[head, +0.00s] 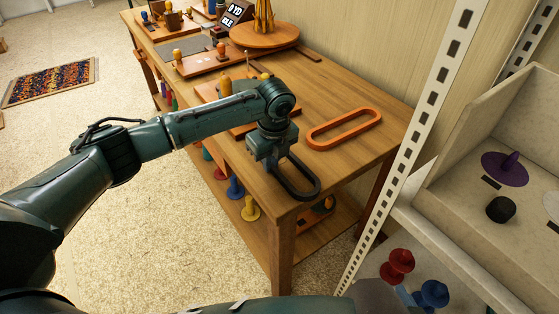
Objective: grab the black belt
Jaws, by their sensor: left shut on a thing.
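The black belt (304,190) is a dark elongated loop at the near right part of the wooden table (330,97). My left gripper (276,160) points down from above and is shut on the belt's far left end. The gripper hides that end of the belt. The belt lies on or just above the tabletop; I cannot tell which. My right gripper is not in view.
An orange loop (344,112) lies to the right of the belt. A round wooden stand (264,36) and pegged boards fill the far part of the table. A white perforated post (415,125) and grey shelf (480,205) stand at the right.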

